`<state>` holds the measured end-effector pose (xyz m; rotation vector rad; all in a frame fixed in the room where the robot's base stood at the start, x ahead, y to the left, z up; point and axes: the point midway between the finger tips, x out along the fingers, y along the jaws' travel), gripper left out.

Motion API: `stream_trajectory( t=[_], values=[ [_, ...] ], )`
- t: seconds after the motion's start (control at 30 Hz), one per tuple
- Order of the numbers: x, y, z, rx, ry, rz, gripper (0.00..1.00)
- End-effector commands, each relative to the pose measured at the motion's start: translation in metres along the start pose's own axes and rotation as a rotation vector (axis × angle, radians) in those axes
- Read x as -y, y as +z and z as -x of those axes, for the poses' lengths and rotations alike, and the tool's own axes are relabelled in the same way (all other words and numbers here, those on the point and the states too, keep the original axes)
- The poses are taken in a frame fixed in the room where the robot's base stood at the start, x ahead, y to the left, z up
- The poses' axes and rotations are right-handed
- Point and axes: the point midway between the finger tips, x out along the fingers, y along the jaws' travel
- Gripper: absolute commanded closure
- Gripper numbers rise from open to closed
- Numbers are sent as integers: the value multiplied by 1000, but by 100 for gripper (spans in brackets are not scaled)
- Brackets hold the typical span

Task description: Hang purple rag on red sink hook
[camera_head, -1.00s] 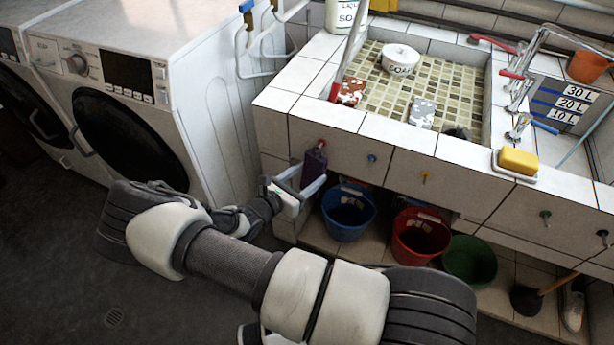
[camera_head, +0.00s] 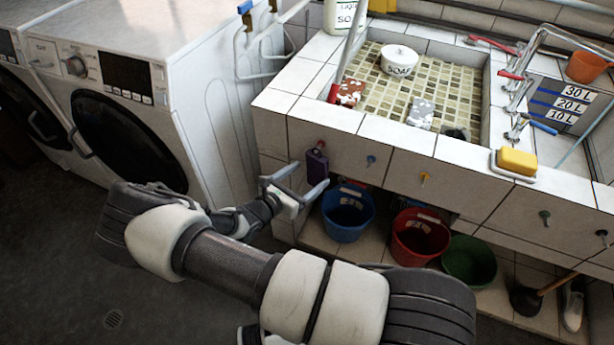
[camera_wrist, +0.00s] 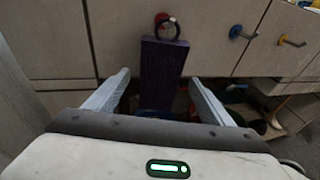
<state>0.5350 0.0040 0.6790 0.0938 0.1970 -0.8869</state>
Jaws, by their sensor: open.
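The purple rag (camera_head: 316,164) hangs at the red hook (camera_head: 321,146) on the left of the tiled sink front. In the wrist view the rag (camera_wrist: 162,75) hangs straight down, and its dark ring (camera_wrist: 166,28) is at the red hook (camera_wrist: 163,19). My gripper (camera_head: 308,175) is open, with its fingers apart in front of the rag. In the wrist view my gripper (camera_wrist: 158,80) has one finger on each side of the rag, with gaps to both. The rag's lower end is hidden behind my gripper.
Blue (camera_head: 372,160) and yellow (camera_head: 424,178) hooks are farther right on the sink front. A blue bucket (camera_head: 347,226), a red bucket (camera_head: 409,250) and a green bucket (camera_head: 470,262) stand below. A washing machine (camera_head: 140,100) stands left.

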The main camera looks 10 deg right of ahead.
Motion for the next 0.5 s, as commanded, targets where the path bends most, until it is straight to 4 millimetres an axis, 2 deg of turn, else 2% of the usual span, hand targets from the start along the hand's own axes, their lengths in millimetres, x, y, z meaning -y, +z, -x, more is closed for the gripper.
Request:
stream_trajectory(
  t=[0.17,0.5],
  values=[
    [-1,1,17,-2,2,0,24],
    [-1,1,97,-3,4,0,24]
  ],
)
